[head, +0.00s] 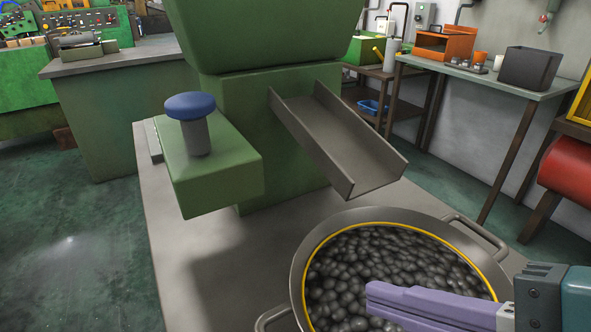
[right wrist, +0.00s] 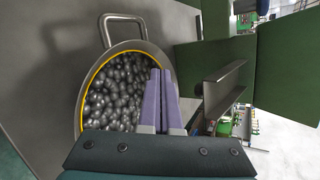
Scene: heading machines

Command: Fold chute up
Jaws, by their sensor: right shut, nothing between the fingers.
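The chute (head: 340,139) is a grey metal trough on the front of the green machine (head: 245,130). It slopes down to the right, its lower end over the back of a round metal pan. It also shows in the right wrist view (right wrist: 222,90). My right gripper (head: 370,297) has purple fingers that are shut and empty. It is above the pan, in front of and below the chute's lower end, apart from it. In the right wrist view the fingers (right wrist: 160,75) point towards the chute side. My left gripper is not in view.
The pan (head: 298,262), full of dark round pieces, has a yellow inner rim and handles. A blue knob (head: 191,106) stands on a green block left of the chute. A bench (head: 470,75) with boxes is at the back right. Open floor lies at the left.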

